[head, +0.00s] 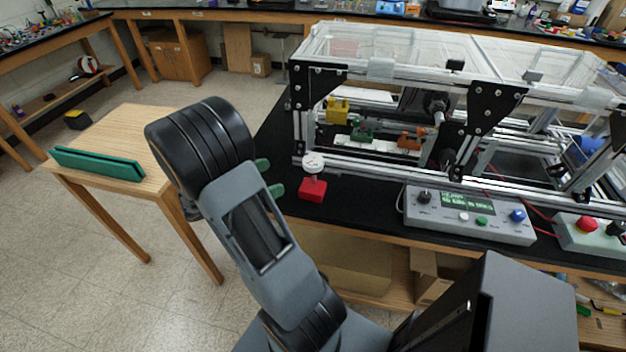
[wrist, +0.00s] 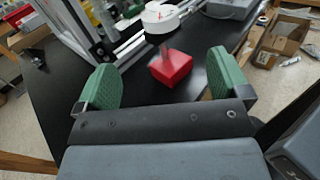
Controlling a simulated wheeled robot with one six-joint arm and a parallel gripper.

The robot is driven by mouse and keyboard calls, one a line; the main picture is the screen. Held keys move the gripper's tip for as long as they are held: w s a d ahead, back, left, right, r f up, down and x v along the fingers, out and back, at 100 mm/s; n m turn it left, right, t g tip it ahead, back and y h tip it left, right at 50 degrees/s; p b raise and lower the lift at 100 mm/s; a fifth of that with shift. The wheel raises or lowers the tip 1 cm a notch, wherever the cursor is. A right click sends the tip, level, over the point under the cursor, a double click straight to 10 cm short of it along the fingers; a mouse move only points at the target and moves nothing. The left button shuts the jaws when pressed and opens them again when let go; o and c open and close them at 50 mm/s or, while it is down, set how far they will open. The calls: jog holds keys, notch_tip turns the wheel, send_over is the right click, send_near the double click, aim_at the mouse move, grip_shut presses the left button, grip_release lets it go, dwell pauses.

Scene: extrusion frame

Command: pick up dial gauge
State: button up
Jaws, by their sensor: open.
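The dial gauge (head: 313,163) has a round white face on a short stem above a red block base (head: 312,189). It stands upright on the black bench top, in front of the extrusion frame. In the wrist view the dial gauge (wrist: 161,17) is at the top centre, with its red base (wrist: 170,68) below. My gripper (wrist: 164,88) has green finger pads, spread open and empty. The gauge lies ahead of the gap between the pads, not between them. In the head view my gripper (head: 268,178) is partly hidden behind my arm, just left of the gauge.
The extrusion frame (head: 380,165) with clear top panels stands close behind the gauge. A grey control box (head: 468,215) is to its right. A small wooden table (head: 115,120) with a green bar (head: 97,164) stands left. Bare black bench top surrounds the red base.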

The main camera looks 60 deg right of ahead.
aim_at(313, 161)
jog(key=p+x, duration=0.2)
jog(key=x, duration=1.1)
jog(key=shift+a+r, duration=0.1)
jog(key=c, duration=1.7)
jog(key=shift+c, duration=0.2)
jog(key=shift+r, duration=0.2)
